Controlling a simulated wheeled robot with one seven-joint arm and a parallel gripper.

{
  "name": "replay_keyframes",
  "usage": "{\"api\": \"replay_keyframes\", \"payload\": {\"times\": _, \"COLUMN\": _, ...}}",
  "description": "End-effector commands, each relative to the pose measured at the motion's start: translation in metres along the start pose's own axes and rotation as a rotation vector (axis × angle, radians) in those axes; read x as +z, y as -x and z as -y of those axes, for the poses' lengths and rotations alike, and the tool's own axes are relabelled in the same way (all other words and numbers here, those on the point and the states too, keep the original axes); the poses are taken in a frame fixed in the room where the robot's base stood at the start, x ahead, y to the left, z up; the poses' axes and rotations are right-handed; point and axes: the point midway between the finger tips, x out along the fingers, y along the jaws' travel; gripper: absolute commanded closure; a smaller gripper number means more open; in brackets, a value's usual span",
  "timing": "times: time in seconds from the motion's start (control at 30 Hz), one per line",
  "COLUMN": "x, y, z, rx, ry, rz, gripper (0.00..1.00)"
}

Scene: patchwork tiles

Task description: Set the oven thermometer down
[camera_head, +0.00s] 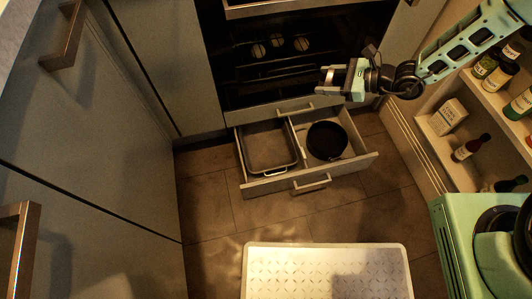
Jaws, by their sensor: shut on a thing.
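My gripper (326,80) is at the upper right of the head view, in front of the dark oven (262,75) and above the open drawer. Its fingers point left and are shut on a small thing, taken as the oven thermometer. That thing is too small and dark against the oven to make out its shape or dial. No oven thermometer shows clearly anywhere else in the view.
The open drawer (325,183) below the oven holds a rectangular pan (268,147) and a round dark pan (326,140). An open shelf (437,142) with bottles and jars stands at right. Tiled floor between is clear.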

Motion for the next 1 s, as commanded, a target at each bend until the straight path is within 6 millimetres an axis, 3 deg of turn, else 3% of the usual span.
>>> {"api": "replay_keyframes", "payload": {"times": 0.03, "x": -0.026, "y": -0.02, "z": -0.007, "rx": 0.01, "ry": 0.005, "rz": 0.003, "gripper": 0.68}}
{"api": "replay_keyframes", "payload": {"times": 0.6, "x": -0.152, "y": -0.159, "z": -0.061, "rx": 0.106, "ry": 0.042, "rz": 0.022, "gripper": 0.68}}
{"api": "replay_keyframes", "payload": {"times": 0.8, "x": -0.192, "y": -0.204, "z": -0.083, "rx": 0.137, "ry": 0.055, "rz": 0.031, "gripper": 0.68}}
{"api": "replay_keyframes", "payload": {"times": 1.0, "x": -0.215, "y": -0.234, "z": -0.098, "rx": 0.158, "ry": 0.062, "rz": 0.036, "gripper": 0.68}}
